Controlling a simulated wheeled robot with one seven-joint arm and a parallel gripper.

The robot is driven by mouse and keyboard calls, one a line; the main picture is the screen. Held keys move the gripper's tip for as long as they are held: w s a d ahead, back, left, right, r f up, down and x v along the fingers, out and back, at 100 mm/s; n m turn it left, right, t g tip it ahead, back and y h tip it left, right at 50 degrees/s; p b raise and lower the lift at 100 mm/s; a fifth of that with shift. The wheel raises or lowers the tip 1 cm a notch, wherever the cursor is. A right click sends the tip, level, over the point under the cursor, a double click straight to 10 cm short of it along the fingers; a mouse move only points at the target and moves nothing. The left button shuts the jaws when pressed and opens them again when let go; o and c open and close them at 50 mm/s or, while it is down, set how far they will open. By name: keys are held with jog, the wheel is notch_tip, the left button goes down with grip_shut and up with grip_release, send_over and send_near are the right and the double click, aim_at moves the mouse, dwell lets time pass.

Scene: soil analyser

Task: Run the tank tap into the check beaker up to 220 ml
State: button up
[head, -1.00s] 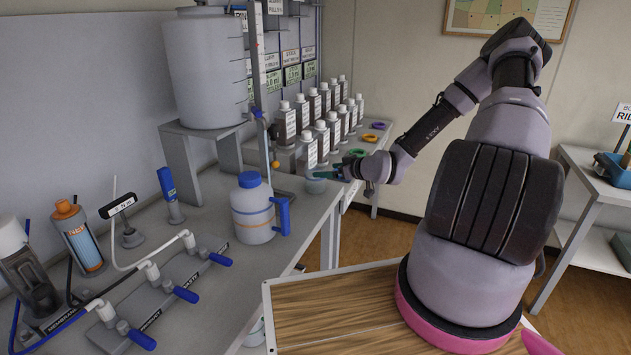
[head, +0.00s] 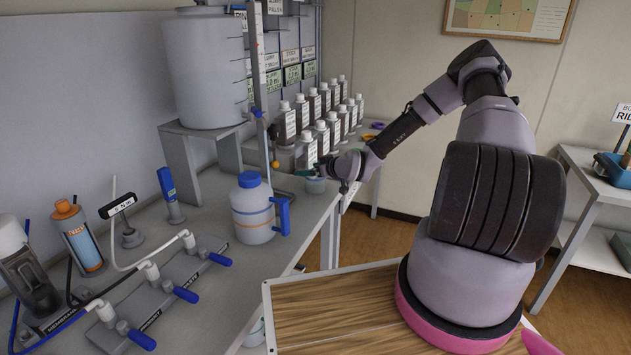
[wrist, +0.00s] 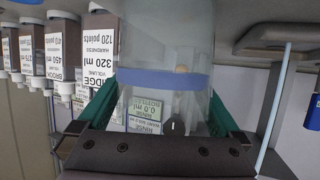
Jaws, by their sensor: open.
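The large grey tank (head: 205,75) stands on a raised stand at the back of the bench, with an upright gauge strip and a small blue fitting (head: 257,112) at its right side. A small beaker (head: 315,185) stands at the bench's right edge. My gripper (head: 314,172) is at its rim level. In the wrist view, a clear beaker (wrist: 165,80) with a blue band lies between the green fingers of my gripper (wrist: 163,100), which are open. I cannot tell if they touch it. The tap's outlet and any water level in the beaker are unclear.
A white jug (head: 254,212) with a blue lid and handle stands in front of the tank stand. Rows of labelled bottles (head: 320,138) stand behind my gripper. A valve manifold (head: 165,290) and filter cartridges (head: 78,235) fill the near left bench. An orange ball (head: 276,164) hangs near the gauge.

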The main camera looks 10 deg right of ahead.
jog(key=c, duration=1.2)
jog(key=shift+o, duration=0.2)
jog(key=shift+r, duration=0.1)
